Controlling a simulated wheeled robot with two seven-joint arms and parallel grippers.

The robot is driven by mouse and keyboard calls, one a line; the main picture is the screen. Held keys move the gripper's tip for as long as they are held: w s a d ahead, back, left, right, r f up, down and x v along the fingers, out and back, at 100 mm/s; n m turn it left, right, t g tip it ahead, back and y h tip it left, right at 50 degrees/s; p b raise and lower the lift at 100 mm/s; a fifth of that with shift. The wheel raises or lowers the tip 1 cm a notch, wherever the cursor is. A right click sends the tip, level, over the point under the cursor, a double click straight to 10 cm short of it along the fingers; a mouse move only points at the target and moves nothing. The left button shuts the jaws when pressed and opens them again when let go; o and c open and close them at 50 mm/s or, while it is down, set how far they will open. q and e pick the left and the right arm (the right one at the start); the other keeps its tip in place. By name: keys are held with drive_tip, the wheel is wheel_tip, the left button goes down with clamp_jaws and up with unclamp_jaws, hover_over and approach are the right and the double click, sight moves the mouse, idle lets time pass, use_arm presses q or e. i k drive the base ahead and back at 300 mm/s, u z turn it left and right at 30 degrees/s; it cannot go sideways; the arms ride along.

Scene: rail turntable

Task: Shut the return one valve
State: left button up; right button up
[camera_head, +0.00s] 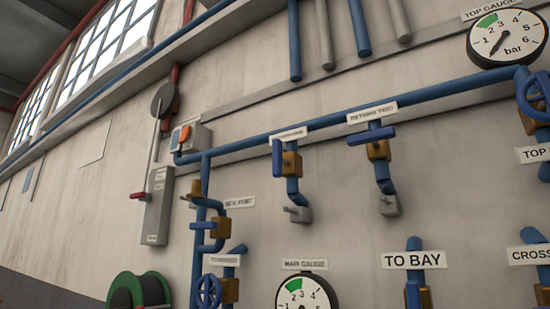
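Two short blue branch pipes with brass valve bodies hang from the blue rail pipe on the wall. The left one has a blurred label (288,135) that seems to read "RETURN ONE". Its brass valve (291,164) has a blue lever (277,158) standing upright, roughly along its pipe. The right one, labelled "RETURN TWO" (372,111), has a brass valve (378,151) with a blue lever (371,137) lying roughly level, across its pipe. Neither of my grippers shows in this view.
A "TOP GAUGE" dial (508,38) is at the upper right, and another gauge (306,294) is below. More valves stand at the lower left and right edge. A grey box (157,205) with a red handle (138,196) and a green reel (140,290) are at the left.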

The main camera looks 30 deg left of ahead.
sight(277, 160)
drive_tip(key=k, duration=1.3)
drive_tip(key=u, duration=0.9)
drive_tip(key=i, duration=1.25)
drive_tip(key=z, duration=0.35)
